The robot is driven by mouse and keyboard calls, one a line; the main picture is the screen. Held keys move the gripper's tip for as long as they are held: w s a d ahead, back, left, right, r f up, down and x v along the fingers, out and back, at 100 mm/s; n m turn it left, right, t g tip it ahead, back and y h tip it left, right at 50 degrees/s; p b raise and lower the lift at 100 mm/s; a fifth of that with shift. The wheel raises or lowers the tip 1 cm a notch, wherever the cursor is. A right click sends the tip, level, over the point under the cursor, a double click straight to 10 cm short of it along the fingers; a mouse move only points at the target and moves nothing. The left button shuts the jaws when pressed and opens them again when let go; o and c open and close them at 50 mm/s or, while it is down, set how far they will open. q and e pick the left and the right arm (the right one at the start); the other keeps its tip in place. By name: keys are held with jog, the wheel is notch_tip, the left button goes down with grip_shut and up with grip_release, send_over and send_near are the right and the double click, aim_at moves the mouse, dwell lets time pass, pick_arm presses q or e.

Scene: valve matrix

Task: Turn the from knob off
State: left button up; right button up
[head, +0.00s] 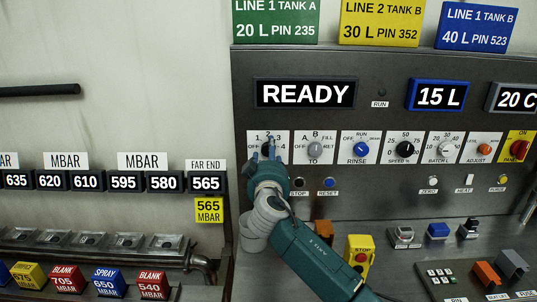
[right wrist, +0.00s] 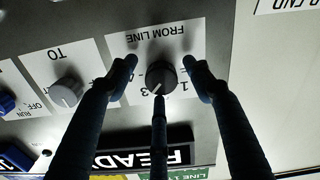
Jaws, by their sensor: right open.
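The FROM LINE knob (right wrist: 160,77) is dark and round with a white pointer line. In the right wrist view, which is upside down, the line points down and slightly left. In the head view fingers mostly cover it, on a white plate (head: 282,137) marked OFF and with numbers. My right gripper (head: 265,153) is in front of that plate. The right wrist view shows its fingers (right wrist: 160,72) spread, one on each side of the knob and a third below, over its edge. It is open; contact cannot be told. My left gripper is not in view.
The TO knob (head: 315,149) is just right of the FROM LINE knob, then the blue RINSE knob (head: 361,149). Below are the STOP and RESET buttons (head: 329,183). The READY display (head: 304,94) is above. A yellow box with a red button (head: 360,251) stands on the desk.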

jog(key=shift+c, duration=0.5)
jog(key=shift+s, duration=0.1)
jog(key=c, duration=1)
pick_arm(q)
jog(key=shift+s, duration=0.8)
pick_arm(e)
jog(key=shift+c, duration=0.2)
